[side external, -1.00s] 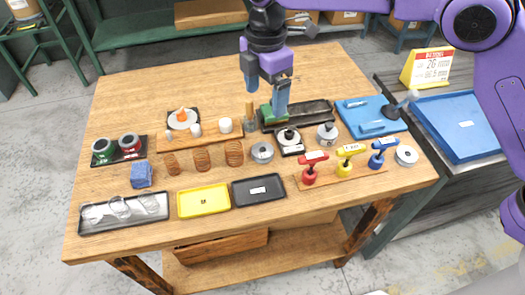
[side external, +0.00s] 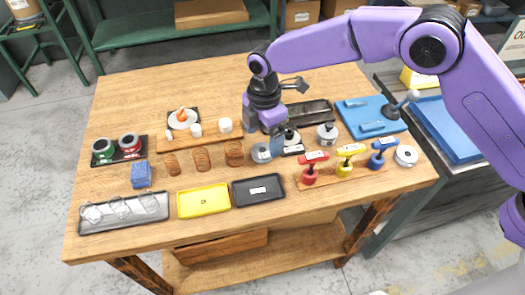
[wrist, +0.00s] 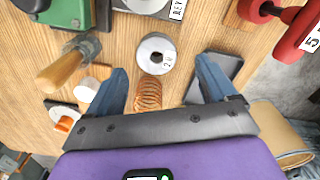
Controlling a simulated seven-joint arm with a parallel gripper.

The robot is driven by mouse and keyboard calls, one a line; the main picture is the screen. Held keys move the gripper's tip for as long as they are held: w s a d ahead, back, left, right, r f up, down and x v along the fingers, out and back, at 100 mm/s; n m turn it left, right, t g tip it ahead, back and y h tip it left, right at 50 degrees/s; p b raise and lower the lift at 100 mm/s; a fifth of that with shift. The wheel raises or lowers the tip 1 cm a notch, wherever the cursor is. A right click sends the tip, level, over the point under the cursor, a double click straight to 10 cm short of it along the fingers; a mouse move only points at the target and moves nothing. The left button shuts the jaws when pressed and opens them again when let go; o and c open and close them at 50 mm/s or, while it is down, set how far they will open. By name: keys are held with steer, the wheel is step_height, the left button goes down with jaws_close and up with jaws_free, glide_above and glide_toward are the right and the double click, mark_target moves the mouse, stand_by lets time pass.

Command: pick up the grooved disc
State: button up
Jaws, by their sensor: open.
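A grey metal disc (wrist: 157,53) with a dark hexagonal hole and a small number label lies flat on the wooden table; I take it for the grooved disc, though its groove cannot be made out. It also shows in the side view (side external: 260,154), partly hidden by my gripper. My gripper (wrist: 161,66) is open above it. In the wrist view the disc lies between the lines of the two blue fingers, slightly beyond midway between their tips. Nothing is held. In the side view my gripper (side external: 264,143) points down at the disc.
A copper coil spring (wrist: 148,93) lies close to the disc. A black tray (side external: 258,190) lies in front, and red (side external: 311,168), yellow and blue T-handles stand to the right.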

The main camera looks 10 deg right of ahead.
mark_target(262, 145)
steer(key=shift+w+a+f, duration=0.1)
steer(key=shift+f, duration=1.1)
steer(key=shift+w+f, duration=0.1)
steer(key=shift+f, duration=1.05)
steer(key=c, duration=1.4)
steer(key=shift+r, duration=0.1)
steer(key=shift+c, duration=0.2)
steer(key=shift+r, duration=0.6)
step_height(262, 145, up, 2)
steer(key=shift+r, duration=0.15)
steer(key=s+d+r, duration=0.6)
steer(key=s, duration=0.1)
steer(key=s+d+r, duration=0.3)
steer(key=shift+s+r, duration=0.15)
steer(key=shift+r, duration=0.1)
steer(key=shift+s+d+r, duration=0.1)
steer(key=shift+r, duration=1.15)
